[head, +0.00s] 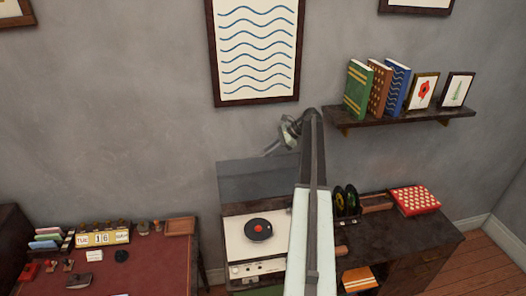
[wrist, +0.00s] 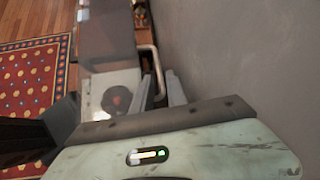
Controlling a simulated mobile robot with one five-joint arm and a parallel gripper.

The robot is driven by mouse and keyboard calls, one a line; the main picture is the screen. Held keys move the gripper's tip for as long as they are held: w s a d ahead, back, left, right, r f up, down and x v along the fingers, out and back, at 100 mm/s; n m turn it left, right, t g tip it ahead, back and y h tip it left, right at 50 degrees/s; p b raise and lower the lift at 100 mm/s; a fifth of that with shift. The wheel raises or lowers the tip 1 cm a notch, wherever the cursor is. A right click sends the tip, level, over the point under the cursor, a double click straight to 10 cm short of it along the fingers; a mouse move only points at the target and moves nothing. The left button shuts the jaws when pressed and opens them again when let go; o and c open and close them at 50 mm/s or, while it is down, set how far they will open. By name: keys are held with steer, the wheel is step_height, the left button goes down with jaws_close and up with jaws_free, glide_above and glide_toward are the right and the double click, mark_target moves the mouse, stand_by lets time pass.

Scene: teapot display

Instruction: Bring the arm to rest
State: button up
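My arm reaches up the middle of the head view, in front of the grey wall. My gripper (head: 282,137) is at its far end, raised above the record player and left of the wall shelf. In the wrist view, a pale green part of my own body with a small lit panel fills the lower part.
A white record player (head: 242,241) stands on a dark cabinet (head: 405,241); it also shows in the wrist view (wrist: 101,84). A shelf (head: 400,121) holds books and small frames. A wave picture (head: 255,50) hangs above. A red-topped desk (head: 150,265) is at left.

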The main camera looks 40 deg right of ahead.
steer(key=v, duration=0.2)
steer(key=shift+s+d+r+p, duration=0.15)
steer(key=shift+d+r+p, duration=0.1)
steer(key=shift+p, duration=0.15)
steer(key=shift+a+r, duration=0.1)
steer(key=shift+r, duration=0.05)
